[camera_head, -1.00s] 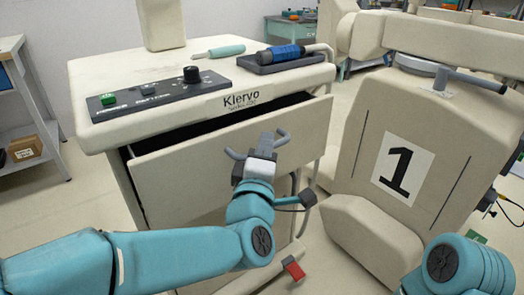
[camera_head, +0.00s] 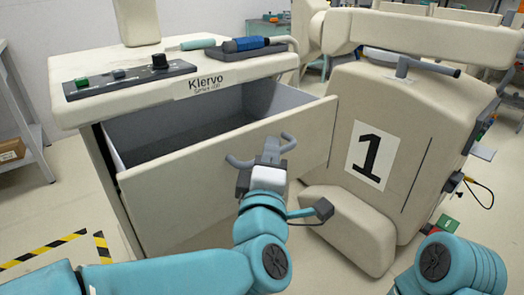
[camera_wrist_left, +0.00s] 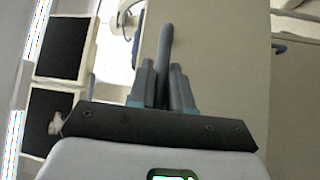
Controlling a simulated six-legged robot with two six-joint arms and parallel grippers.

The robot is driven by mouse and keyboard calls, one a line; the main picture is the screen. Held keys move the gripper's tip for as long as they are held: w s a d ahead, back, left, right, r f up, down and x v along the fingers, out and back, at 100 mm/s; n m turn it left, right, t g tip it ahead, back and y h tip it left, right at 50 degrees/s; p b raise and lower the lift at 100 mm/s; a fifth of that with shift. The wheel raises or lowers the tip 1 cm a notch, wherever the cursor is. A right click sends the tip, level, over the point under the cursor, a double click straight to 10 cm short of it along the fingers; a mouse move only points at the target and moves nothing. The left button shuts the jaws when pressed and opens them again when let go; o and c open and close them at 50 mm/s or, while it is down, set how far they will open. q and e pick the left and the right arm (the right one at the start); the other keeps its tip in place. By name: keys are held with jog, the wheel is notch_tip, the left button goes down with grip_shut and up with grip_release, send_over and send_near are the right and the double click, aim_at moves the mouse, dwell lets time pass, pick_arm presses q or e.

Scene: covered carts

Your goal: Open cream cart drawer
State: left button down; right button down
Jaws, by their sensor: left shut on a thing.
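The cream cart (camera_head: 95,112) stands at the left in the head view, marked "Klervo". Its drawer (camera_head: 180,200) is pulled out, and the dark, empty-looking inside (camera_head: 190,125) shows behind the front panel. A grey-blue handle (camera_head: 238,162) is fixed to the drawer front. My left gripper (camera_head: 269,155) is shut on this handle, between its two ends. The left wrist view shows the fingers (camera_wrist_left: 163,85) on either side of the handle bar (camera_wrist_left: 166,45). Of my right arm, only a teal link shows at the lower right; its gripper is out of view.
A cream padded chair (camera_head: 345,115) marked "1" stands close to the drawer's right side. A control panel (camera_head: 130,80) and a tray with a blue-handled tool (camera_head: 245,44) lie on the cart top. Yellow-black tape (camera_head: 40,255) marks the floor at lower left.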

pick_arm(q)
jog(key=s+d, duration=0.2)
jog(key=s, duration=0.1)
jog(key=shift+s+d, duration=0.15)
jog(key=shift+d, duration=0.05)
jog(key=c, duration=1.1)
grip_release()
jog(key=shift+s, duration=0.1)
